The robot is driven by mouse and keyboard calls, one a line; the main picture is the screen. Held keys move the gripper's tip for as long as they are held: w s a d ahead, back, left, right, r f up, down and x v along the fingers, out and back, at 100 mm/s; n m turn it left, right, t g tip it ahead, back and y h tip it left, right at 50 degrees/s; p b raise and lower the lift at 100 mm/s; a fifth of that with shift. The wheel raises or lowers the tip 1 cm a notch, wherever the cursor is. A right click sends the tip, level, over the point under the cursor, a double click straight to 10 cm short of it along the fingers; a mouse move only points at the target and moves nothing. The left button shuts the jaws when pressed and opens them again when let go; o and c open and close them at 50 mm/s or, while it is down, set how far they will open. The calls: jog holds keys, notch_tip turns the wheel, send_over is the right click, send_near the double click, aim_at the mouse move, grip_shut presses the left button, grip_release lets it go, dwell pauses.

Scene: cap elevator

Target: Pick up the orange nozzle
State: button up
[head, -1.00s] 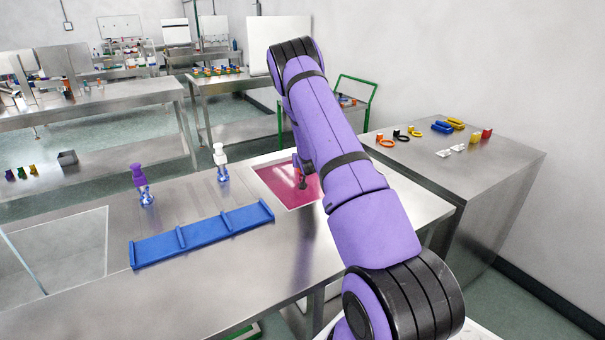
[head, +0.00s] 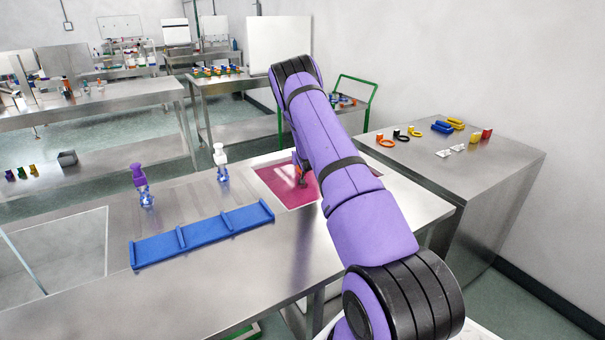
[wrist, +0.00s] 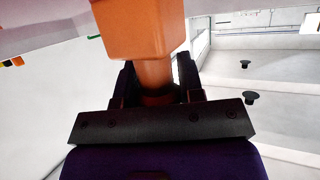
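The orange nozzle (wrist: 140,30) fills the top middle of the wrist view, with a blocky head and a narrower round neck. Its neck runs down between the two dark fingers of my gripper (wrist: 157,85). A thin bright gap shows between the neck and the right finger; whether the fingers press on it is unclear. In the head view, my gripper (head: 302,179) is small and mostly behind my purple arm, over the pink square area (head: 272,178) of the steel table. I cannot make out the nozzle clearly there.
A purple-topped bottle (head: 139,178) and a white-topped bottle (head: 220,157) stand left of the pink area. A blue divided rack (head: 200,235) lies in front of them. Orange and black rings (head: 386,142) and yellow and blue parts lie on the right-hand bench.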

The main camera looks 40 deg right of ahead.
jog(key=c, duration=0.3)
grip_shut()
jog(key=shift+r, duration=0.5)
jog(key=r, duration=0.2)
jog(key=shift+a+r, duration=0.25)
jog(key=shift+r, duration=0.15)
jog(key=s+a, duration=0.3)
jog(key=a, duration=0.4)
jog(key=s+a+r, duration=0.1)
jog(key=s+a, duration=0.2)
jog(key=a, duration=0.4)
jog(key=shift+s+r, duration=0.15)
jog(key=shift+s, duration=0.1)
jog(key=shift+a, duration=0.1)
